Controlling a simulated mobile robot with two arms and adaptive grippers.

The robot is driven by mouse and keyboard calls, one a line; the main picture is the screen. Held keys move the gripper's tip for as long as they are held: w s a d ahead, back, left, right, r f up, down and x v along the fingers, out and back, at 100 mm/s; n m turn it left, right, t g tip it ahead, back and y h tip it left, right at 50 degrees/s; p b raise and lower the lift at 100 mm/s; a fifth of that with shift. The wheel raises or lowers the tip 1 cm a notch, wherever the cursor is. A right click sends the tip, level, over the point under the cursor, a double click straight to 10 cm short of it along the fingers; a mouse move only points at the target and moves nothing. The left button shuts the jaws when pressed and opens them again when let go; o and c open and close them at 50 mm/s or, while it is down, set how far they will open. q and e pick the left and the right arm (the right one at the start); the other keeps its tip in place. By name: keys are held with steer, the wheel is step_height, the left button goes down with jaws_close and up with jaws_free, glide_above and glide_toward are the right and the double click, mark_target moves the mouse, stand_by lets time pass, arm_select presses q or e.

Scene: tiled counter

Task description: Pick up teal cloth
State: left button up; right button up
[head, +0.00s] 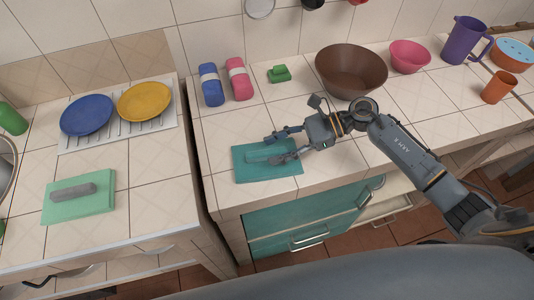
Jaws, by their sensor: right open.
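The teal cloth (250,173) lies flat on the tiled counter near its front edge, in the middle of the head view. A lighter teal strip shows on its upper part, partly hidden by a finger. My right gripper (272,149) reaches in from the right with its two fingers spread apart over the cloth's upper right part. It holds nothing. I cannot tell whether the fingertips touch the cloth. My left gripper does not show.
A blue bottle (211,86), a pink bottle (238,79) and a green block (279,74) stand behind the cloth. A brown bowl (350,68) is behind my right arm. A light green cloth (90,200) with a grey object lies on the left counter, across a gap.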

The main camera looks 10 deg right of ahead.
mark_target(267, 157)
steer(key=shift+p+x, duration=0.35)
steer(key=shift+x, duration=0.85)
steer(key=shift+a, duration=0.3)
steer(key=shift+f, duration=0.15)
steer(key=shift+c, duration=0.7)
jaws_close()
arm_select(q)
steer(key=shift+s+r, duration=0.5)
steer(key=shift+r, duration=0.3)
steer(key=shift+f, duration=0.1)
